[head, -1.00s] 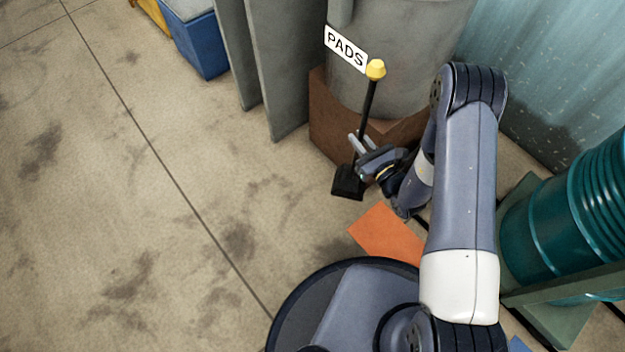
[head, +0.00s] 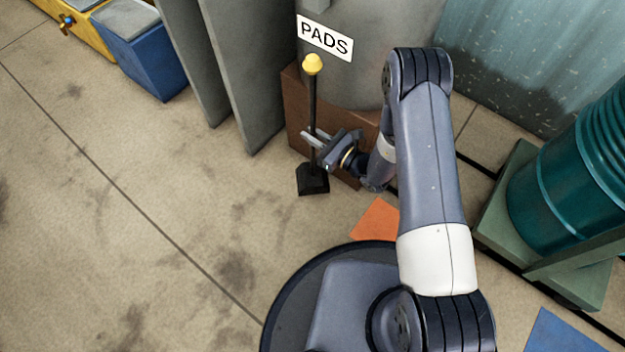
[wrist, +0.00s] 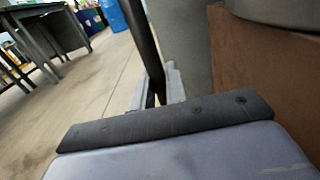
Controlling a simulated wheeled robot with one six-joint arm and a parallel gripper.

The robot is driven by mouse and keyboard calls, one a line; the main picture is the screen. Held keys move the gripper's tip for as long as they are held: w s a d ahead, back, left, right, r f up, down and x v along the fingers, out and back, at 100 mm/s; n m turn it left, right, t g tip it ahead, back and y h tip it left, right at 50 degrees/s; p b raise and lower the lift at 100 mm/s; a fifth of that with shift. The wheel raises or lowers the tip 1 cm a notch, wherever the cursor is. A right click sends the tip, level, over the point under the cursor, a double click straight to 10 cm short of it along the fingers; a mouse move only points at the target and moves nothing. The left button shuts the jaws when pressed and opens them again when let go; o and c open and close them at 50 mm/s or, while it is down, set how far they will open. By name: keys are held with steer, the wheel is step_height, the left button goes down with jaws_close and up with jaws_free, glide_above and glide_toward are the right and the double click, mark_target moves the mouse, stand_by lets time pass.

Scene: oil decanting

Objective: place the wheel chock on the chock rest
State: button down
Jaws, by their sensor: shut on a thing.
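The wheel chock (head: 312,180) is a black wedge-like block with a tall black pole and a yellow knob on top. It stands nearly upright in front of the brown base under the grey PADS drum. My gripper (head: 312,139) is shut on its pole, part way up. The pole (wrist: 146,45) also shows between my fingers in the wrist view; the block is hidden there. I cannot tell whether the block touches the floor. An orange patch (head: 375,219) lies on the floor right of the chock, partly hidden by my arm. I cannot identify the chock rest.
Grey upright panels (head: 245,75) stand left of the PADS drum (head: 385,60). A blue bin (head: 145,60) is at upper left. A teal barrel (head: 570,185) on a green stand is at right. A blue patch (head: 562,335) lies at lower right. The left floor is open.

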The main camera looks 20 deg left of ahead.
step_height(320, 180, down, 9)
steer(key=b, duration=0.4)
steer(key=shift+f, duration=0.15)
steer(key=c, duration=1.4)
jaws_free()
steer(key=shift+f, duration=0.15)
steer(key=p, duration=0.3)
glide_toward(314, 155)
steer(key=shift+s+d+f, duration=0.2)
steer(key=shift+d, duration=0.5)
